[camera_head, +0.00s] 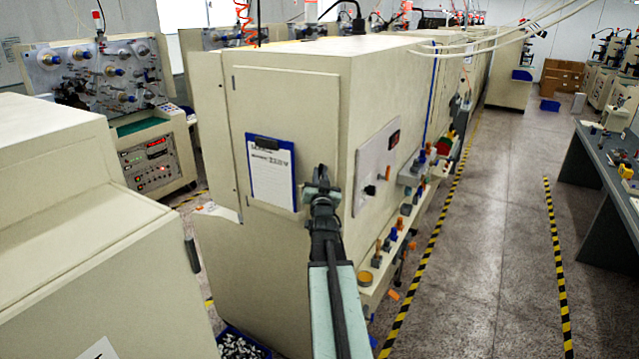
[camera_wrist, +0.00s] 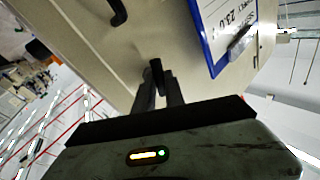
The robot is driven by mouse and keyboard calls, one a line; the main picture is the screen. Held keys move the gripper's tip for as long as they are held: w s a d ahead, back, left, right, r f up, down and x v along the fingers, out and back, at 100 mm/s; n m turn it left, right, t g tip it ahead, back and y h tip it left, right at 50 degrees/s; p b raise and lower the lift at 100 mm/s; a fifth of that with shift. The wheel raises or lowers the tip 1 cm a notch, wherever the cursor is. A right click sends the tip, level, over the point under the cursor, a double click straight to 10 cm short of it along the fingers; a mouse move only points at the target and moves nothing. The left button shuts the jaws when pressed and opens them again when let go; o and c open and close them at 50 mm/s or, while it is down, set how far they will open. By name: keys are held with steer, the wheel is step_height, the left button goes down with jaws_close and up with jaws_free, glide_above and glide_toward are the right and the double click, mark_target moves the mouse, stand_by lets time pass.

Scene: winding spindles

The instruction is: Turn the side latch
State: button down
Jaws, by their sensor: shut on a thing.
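The side latch (camera_wrist: 157,67) is a small black handle on the beige cabinet's end panel. In the wrist view it stands between the tips of my two dark fingers. My gripper (camera_head: 320,188) is shut on it, just right of the clipboard in the head view. There the gripper covers the latch, so its angle is hard to tell. The beige cabinet (camera_head: 290,90) is upright, and its end panel looks closed.
A blue clipboard (camera_head: 270,172) with white paper hangs close beside my gripper; it also shows in the wrist view (camera_wrist: 222,30). Another black handle (camera_wrist: 118,12) sticks out nearby. A shelf with small parts (camera_head: 385,270) runs along the cabinet's right side. The aisle (camera_head: 490,230) is clear.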

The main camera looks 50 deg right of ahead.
steer(key=shift+w+a+f+m+g+h+b, duration=0.15)
steer(key=shift+m+g+h+b, duration=1.35)
steer(key=shift+m, duration=2)
steer(key=shift+w+d+f+m+g+h+b, duration=0.1)
steer(key=shift+f+m+g+h+b, duration=0.2)
steer(key=shift+m+g+h+b, duration=2.2)
steer(key=shift+w+a+f+m+h+b, duration=0.15)
steer(key=shift+m+h+b, duration=0.8)
steer(key=shift+m, duration=3.55)
steer(key=shift+s+m+g+h, duration=0.1)
steer(key=shift+m+g+h, duration=0.15)
steer(key=shift+m+g, duration=0.15)
steer(key=c, duration=1.4)
jaws_free()
steer(key=shift+d+f, duration=0.1)
steer(key=shift+d, duration=0.1)
steer(key=shift+a, duration=0.1)
